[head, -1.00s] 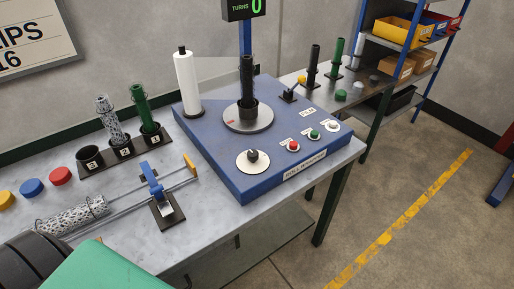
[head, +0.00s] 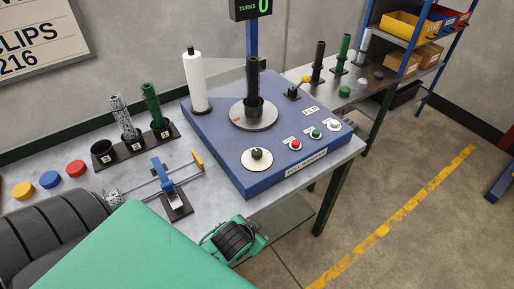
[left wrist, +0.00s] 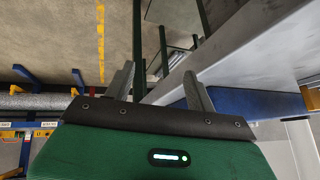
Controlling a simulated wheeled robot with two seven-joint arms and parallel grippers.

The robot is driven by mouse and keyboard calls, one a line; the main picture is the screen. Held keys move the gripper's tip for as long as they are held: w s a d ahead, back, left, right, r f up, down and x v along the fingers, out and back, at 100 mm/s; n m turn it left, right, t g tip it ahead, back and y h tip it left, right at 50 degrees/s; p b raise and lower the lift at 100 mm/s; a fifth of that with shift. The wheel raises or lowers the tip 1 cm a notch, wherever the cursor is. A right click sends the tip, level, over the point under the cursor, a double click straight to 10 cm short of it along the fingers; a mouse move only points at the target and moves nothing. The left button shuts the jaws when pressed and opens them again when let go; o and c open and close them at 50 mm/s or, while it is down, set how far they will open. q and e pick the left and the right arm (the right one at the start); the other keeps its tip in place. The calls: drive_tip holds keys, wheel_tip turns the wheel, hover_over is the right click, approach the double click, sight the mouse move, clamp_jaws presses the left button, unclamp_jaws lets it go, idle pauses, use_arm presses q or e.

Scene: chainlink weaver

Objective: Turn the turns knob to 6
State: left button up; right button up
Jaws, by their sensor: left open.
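The turns knob is a black knob (head: 257,154) on a round white dial, at the front left corner of the blue machine (head: 235,180). A hanging display (head: 250,8) reads TURNS 0. My left gripper's green and black wrist (head: 232,240) is in front of the table edge, below and left of the knob and apart from it. In the left wrist view my left gripper (left wrist: 162,92) has its two grey fingers apart with nothing between them. The knob cannot be made out in that view. My right gripper is not seen.
The machine carries red (head: 296,145), green (head: 315,133) and white buttons, a turntable (head: 254,120) with a black tube, and a white roll (head: 195,80). A blue clamp jig (head: 166,180) stands left of the knob. The table's front edge (head: 290,200) lies near my left gripper.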

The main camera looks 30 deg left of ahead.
use_arm(q)
drive_tip(key=w+d+r+m+t+h, duration=0.1)
drive_tip(key=w+d+r+m+t, duration=0.1)
drive_tip(key=w+r+t, duration=0.55)
drive_tip(key=w+d+r+m+t+h, duration=0.25)
drive_tip(key=w+r, duration=0.55)
drive_tip(key=r, duration=0.7)
drive_tip(key=w+d+r+m+t+h, duration=0.1)
drive_tip(key=w+d+r+m+h, duration=0.1)
drive_tip(key=d+r+m+h, duration=0.7)
drive_tip(key=m+g+y+p, duration=0.1)
drive_tip(key=m+g+y, duration=1.1)
drive_tip(key=m+g, duration=0.5)
approach(257, 151)
drive_tip(key=shift+n+g, duration=0.5)
drive_tip(key=shift+n, duration=0.25)
drive_tip(key=f+p, duration=0.1)
drive_tip(key=f, duration=0.1)
drive_tip(key=f+p, duration=0.2)
drive_tip(key=f, duration=0.1)
drive_tip(key=f+p, duration=0.1)
drive_tip(key=f, duration=0.2)
drive_tip(key=shift+w+a+p, duration=0.1)
drive_tip(key=shift+w+p, duration=0.3)
drive_tip(key=shift+f, duration=0.55)
